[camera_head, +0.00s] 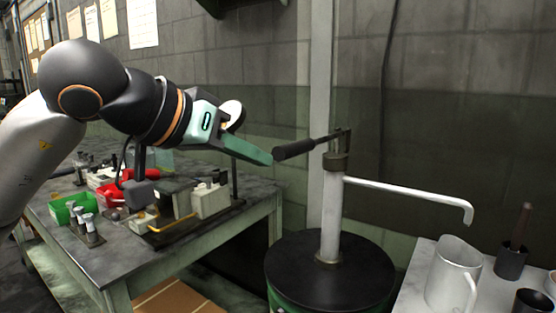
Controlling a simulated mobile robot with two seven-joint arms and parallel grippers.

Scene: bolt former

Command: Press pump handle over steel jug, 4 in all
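The hand pump (332,215) is a pale upright column on a black drum lid. Its handle (295,149) has a dark grip that points left and is roughly level. A white spout reaches right from the column and bends down at its end, above the steel jug (452,275). The jug stands upright on the light table; its inside is mostly hidden. My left gripper (262,157) comes in from the left, its green fingertips at the free end of the handle grip. I cannot tell whether they touch or how far apart they are. My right gripper is out of view.
The drum lid (300,275) fills the lower middle. A dark cup (511,262) with a brown-handled tool and another dark cup (531,304) stand by the jug. A wall stands behind.

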